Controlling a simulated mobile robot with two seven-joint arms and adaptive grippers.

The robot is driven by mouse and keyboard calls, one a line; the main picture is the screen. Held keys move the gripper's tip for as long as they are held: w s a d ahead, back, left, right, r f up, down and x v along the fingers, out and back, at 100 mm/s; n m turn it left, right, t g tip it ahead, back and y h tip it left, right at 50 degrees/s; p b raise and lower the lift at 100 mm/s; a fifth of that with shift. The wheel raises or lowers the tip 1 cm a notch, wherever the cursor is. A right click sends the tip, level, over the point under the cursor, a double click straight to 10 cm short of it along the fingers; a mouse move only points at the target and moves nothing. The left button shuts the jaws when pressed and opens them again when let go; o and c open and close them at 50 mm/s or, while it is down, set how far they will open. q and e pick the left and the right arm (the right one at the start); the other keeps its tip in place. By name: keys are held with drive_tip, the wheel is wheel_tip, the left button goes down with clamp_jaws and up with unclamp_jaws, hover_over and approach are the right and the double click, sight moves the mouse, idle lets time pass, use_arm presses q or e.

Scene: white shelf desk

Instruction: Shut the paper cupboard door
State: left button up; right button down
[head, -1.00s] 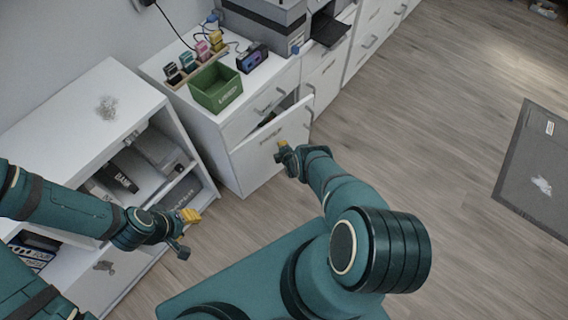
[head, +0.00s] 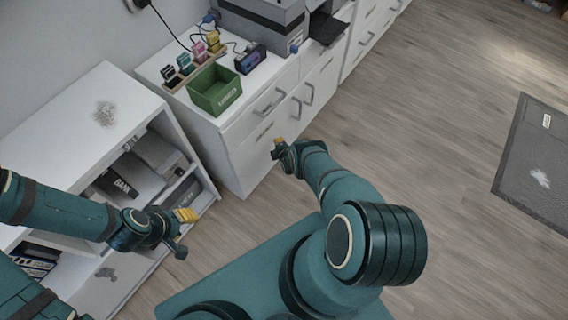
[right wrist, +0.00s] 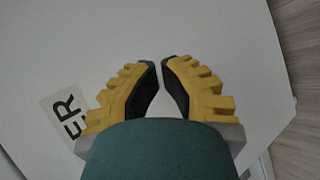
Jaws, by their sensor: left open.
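The white paper cupboard door (head: 258,160) is on the front of the low white cabinet in the head view. It looks flush with the front, with no gap visible. My right gripper (head: 281,149) is just in front of the door. In the right wrist view its yellow-backed fingers (right wrist: 160,66) are together and empty, facing the white door (right wrist: 215,40). A label ending in "ER" (right wrist: 70,118) shows there. I cannot tell whether the fingers touch the door. My left gripper (head: 184,233) is open and empty before the shelf unit at the left.
A green box (head: 214,92), a rack of small coloured items (head: 193,62) and a dark device (head: 251,59) stand on the cabinet top. An open white shelf unit (head: 75,110) is at the left. The wooden floor (head: 430,130) is clear at the right; a dark mat (head: 530,150) lies there.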

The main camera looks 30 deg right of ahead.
drive_tip(key=s+d+p, duration=0.2)
drive_tip(key=s+d, duration=0.1)
drive_tip(key=s, duration=0.4)
drive_tip(key=shift+s+p, duration=0.35)
drive_tip(key=shift+p, duration=0.05)
idle(0.3)
idle(0.4)
